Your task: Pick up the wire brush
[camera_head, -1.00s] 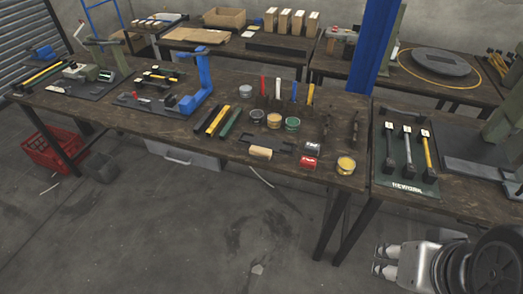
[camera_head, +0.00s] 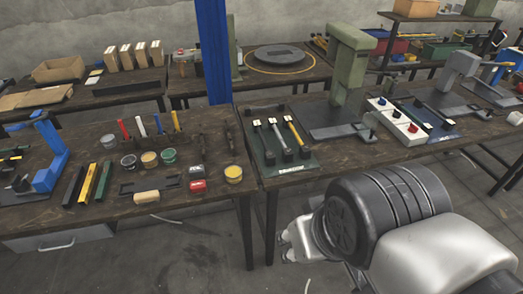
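No object is clearly recognisable as a wire brush at this size.
The right bench holds a green rework mat (camera_head: 270,170) with hammer-like tools and a green press (camera_head: 348,75). A blue post (camera_head: 214,50) stands behind. Grey floor is open in front.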

